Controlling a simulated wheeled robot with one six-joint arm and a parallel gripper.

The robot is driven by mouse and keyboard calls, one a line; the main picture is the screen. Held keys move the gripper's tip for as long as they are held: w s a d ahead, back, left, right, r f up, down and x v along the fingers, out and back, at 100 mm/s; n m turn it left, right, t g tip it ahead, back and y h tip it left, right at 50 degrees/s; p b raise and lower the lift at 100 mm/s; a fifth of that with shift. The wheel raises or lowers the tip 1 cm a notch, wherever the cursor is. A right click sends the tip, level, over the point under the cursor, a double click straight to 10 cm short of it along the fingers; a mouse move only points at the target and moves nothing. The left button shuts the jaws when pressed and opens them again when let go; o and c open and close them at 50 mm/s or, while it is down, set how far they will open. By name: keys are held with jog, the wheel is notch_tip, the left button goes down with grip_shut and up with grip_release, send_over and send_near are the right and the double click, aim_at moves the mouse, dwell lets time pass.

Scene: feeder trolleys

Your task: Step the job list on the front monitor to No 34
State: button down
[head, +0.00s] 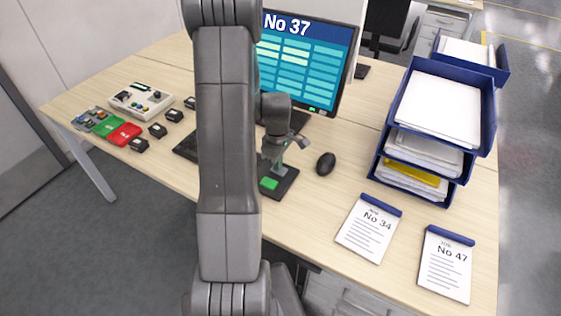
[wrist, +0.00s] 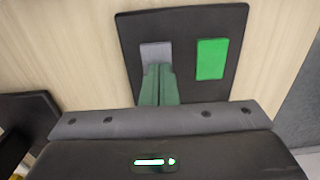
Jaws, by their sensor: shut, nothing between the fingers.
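The front monitor (head: 304,62) reads "No 37" above a grid of blue cells, a few of them paler. A black pad (head: 284,186) on the desk before it carries a green button (head: 268,183). In the wrist view the pad (wrist: 185,20) shows a grey button (wrist: 155,52) on the left and the green button (wrist: 210,59) on the right. My gripper (wrist: 159,70) is shut and empty, its fingertips over the lower part of the grey button. I cannot tell whether they touch it. My arm hides the monitor's left part.
A black mouse (head: 325,163) lies right of the pad, and a keyboard (head: 185,149) lies left, partly behind my arm. Cards "No 34" (head: 366,235) and "No 47" (head: 444,274) lie at the front right. Blue paper trays (head: 482,128) stand behind them. A control box (head: 141,99) stands far left.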

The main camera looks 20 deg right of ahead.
notch_tip(320, 180, up, 13)
dwell(0.3)
jog(key=shift+w, duration=0.1)
jog(key=shift+d+f+b, duration=0.15)
jog(key=shift+f+b, duration=0.1)
jog(key=shift+b, duration=0.55)
dwell(0.8)
jog(key=b, duration=0.2)
jog(key=shift+b, duration=0.35)
jog(key=shift+r+b, duration=0.15)
jog(key=shift+b, duration=0.3)
jog(key=shift+s+r+b, duration=0.2)
jog(key=shift+r+b, duration=0.3)
